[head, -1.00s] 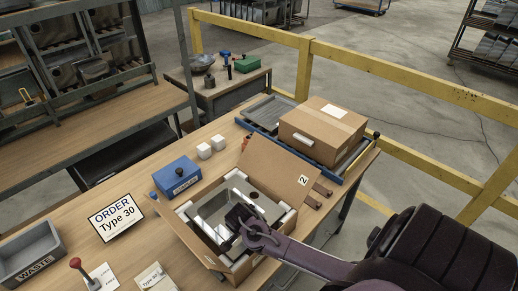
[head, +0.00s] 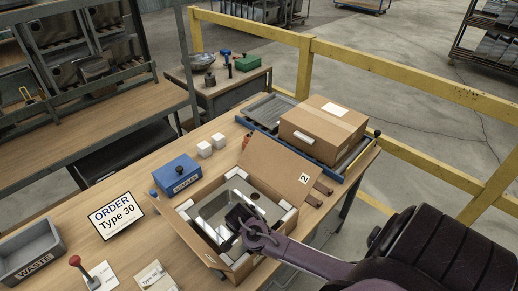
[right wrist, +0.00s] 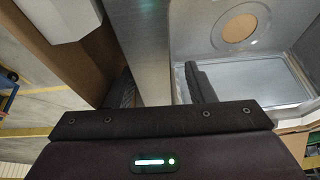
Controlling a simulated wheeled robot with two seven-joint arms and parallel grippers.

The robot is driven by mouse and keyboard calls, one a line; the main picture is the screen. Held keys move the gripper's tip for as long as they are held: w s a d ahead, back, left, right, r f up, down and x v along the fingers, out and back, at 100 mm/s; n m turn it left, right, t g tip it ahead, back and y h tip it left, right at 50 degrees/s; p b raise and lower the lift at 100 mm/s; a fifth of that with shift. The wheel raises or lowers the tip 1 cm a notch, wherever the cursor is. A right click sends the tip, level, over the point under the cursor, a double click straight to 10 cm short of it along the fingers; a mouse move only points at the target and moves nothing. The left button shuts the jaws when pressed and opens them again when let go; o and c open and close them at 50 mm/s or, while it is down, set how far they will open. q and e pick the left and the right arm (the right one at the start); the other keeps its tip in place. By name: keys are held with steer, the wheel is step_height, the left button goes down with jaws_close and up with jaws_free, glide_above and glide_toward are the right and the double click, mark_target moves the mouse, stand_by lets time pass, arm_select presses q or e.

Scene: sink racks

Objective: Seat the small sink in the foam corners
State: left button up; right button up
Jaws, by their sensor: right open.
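The small steel sink (head: 214,214) lies inside the open cardboard box (head: 197,244), between white foam corners (head: 289,213). Its round dark drain shows toward the far side. My right gripper (head: 238,216) is at the sink's near side, inside the box. In the right wrist view the open fingers (right wrist: 160,82) straddle the steel side wall of the sink (right wrist: 142,45), with a gap beside it. One white foam corner (right wrist: 58,15) shows there at upper left. The sink's underside and the nearest corner are hidden. My left gripper is not in view.
A closed carton (head: 322,130) stands on the blue-edged conveyor behind the box. A blue staples box (head: 177,176), two white cubes (head: 205,149), an order sign (head: 116,216) and a grey waste bin (head: 28,250) are on the bench. Raised box flaps border the opening.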

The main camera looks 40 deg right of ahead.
steer(key=shift+s+f, duration=0.15)
steer(key=shift+f, duration=0.05)
steer(key=v, duration=0.4)
steer(key=b+v, duration=0.1)
steer(key=v, duration=0.3)
steer(key=shift+d, duration=0.1)
steer(key=shift+w, duration=0.2)
